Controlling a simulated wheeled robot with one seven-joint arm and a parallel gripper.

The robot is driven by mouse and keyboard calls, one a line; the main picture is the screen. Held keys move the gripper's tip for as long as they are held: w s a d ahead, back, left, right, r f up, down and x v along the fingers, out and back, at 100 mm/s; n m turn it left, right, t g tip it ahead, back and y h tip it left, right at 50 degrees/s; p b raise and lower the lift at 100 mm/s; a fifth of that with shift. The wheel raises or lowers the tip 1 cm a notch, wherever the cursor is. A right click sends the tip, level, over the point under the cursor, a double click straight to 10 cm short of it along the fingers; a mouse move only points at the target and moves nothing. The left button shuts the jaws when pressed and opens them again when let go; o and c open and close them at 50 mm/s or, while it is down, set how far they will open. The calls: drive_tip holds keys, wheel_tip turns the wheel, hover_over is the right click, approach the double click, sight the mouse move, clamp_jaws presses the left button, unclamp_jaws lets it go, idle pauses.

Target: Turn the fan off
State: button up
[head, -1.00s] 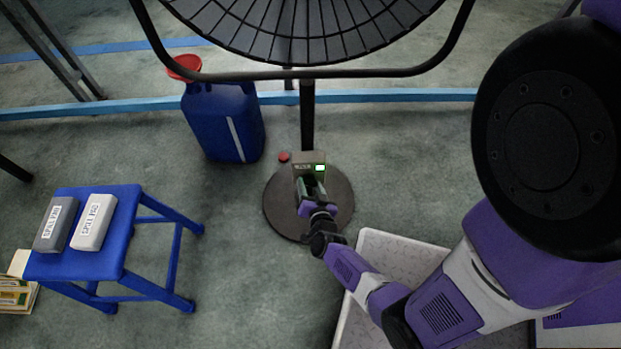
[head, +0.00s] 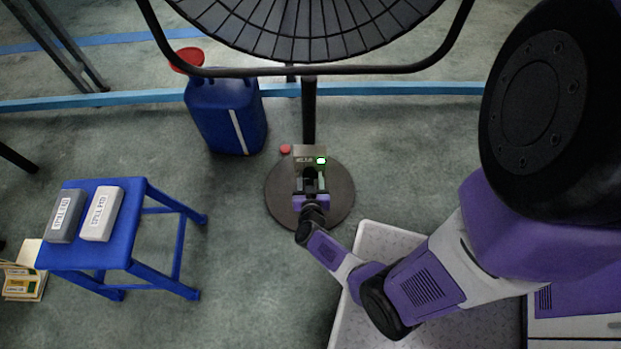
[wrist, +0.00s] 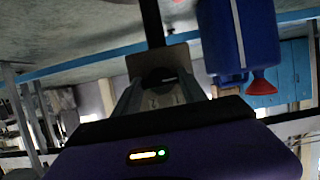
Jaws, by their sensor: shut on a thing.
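The black pedestal fan has its caged head (head: 300,35) at the top of the head view and a round base (head: 342,193) on the floor. A small grey-brown control box (head: 302,151) with a lit green-and-white indicator (head: 321,160) is on its post. In the wrist view the box (wrist: 148,63) is straight ahead, with a dark round knob on its face. My gripper (head: 310,176) is at the front of the box, and its fingers (wrist: 160,92) are shut on the knob. The fingers and wrist partly hide the knob.
A blue jerrycan (head: 222,115) with a red cap stands behind left. A small red round object (head: 285,149) shows beside the box. A blue stool (head: 128,235) with two labelled pads is at left. A pale tray (head: 365,240) lies beneath my arm.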

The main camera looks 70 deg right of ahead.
drive_tip(key=o, duration=1.4)
drive_tip(key=shift+c, duration=0.2)
drive_tip(key=p+v, duration=0.2)
drive_tip(key=v, duration=0.5)
drive_tip(key=shift+a, duration=0.35)
drive_tip(key=shift+s+r, duration=0.1)
drive_tip(key=shift+s, duration=0.05)
